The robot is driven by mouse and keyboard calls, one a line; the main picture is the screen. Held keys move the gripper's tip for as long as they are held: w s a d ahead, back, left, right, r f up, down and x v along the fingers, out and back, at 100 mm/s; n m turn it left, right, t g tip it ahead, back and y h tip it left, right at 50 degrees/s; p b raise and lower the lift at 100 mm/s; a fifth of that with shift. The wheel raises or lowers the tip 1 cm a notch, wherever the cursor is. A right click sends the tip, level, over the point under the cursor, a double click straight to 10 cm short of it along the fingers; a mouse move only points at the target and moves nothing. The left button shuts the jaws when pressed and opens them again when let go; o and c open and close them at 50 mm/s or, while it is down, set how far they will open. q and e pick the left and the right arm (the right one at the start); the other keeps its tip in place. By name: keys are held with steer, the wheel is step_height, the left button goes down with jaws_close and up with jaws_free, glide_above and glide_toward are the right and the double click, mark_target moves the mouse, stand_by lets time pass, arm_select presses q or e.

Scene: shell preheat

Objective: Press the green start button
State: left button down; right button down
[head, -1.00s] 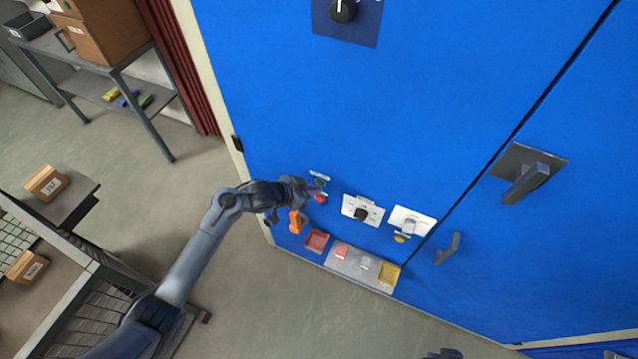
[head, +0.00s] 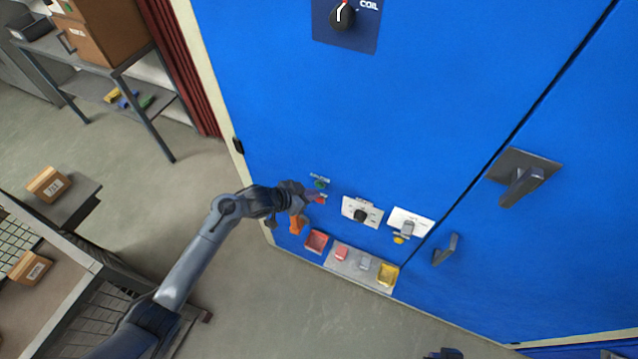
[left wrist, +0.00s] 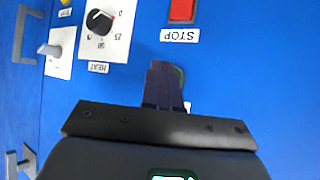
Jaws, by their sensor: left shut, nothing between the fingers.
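The green start button (head: 321,184) is on the blue cabinet front, just above the red stop button (head: 320,199) in the head view. My left gripper (head: 314,194) is shut and empty, with its tip close to these two buttons. In the left wrist view the shut fingers (left wrist: 163,85) point at the panel and cover most of the green button (left wrist: 179,74); only an edge shows. I cannot tell whether they touch it. The red stop button (left wrist: 182,10) shows clear of the fingers. Only a dark piece of my right arm shows at the bottom edge of the head view.
A heat dial (left wrist: 100,22) on a white plate and a switch plate (head: 411,221) sit beside the buttons. Below are an orange item (head: 297,224), a red bin (head: 316,241) and a tray (head: 350,268). A large handle (head: 525,181) sticks out at right.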

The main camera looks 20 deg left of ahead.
arm_select(q)
steer(key=shift+s, duration=0.1)
stand_by(0.3)
steer(key=s+p, duration=0.2)
steer(key=s, duration=0.1)
steer(key=s+p, duration=0.2)
steer(key=shift+a, duration=0.35)
stand_by(0.6)
